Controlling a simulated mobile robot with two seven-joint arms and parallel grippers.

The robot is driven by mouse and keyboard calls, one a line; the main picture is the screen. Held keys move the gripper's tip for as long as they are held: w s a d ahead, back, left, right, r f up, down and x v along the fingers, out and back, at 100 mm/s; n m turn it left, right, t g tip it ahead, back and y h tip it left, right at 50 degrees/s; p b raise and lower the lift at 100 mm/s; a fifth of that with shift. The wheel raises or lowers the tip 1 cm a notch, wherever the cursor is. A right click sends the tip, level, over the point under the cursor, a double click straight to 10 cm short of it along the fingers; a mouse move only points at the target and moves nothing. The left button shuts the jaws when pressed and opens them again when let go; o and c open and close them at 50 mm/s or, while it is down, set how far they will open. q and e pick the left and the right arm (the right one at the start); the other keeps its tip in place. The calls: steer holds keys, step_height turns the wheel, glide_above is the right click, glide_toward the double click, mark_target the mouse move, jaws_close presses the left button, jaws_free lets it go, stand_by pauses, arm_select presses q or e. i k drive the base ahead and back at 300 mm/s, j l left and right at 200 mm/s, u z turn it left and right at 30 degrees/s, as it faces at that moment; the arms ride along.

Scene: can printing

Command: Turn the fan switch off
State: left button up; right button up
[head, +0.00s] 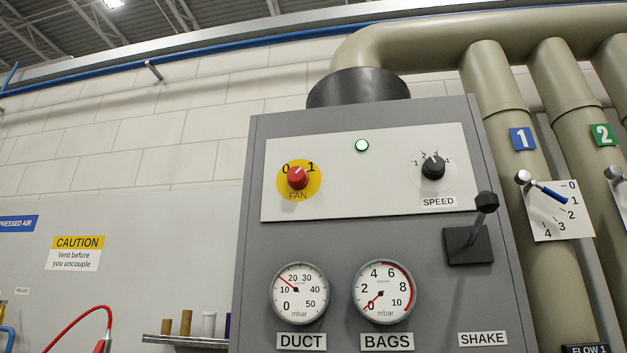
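The fan switch (297,178) is a red rotary knob on a yellow disc marked 0 at left and 1 at right, labelled FAN. Its pointer appears tilted up and to the right, toward the 1. It sits on the light panel (350,205) of a grey cabinet (400,250). A green lamp (362,146) on the panel is lit. Neither of my grippers shows in the head view.
A black SPEED knob (433,167) is right of the fan switch. A black-handled SHAKE lever (486,202) sticks out at lower right. DUCT (300,293) and BAGS (386,292) gauges are below. A small shelf (185,341) and red hose (87,313) are at lower left.

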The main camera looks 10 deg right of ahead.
mark_target(297, 178)
steer(key=i+l+u, duration=0.1)
steer(key=l, duration=0.75)
steer(key=l+u, duration=0.1)
steer(key=l, duration=0.75)
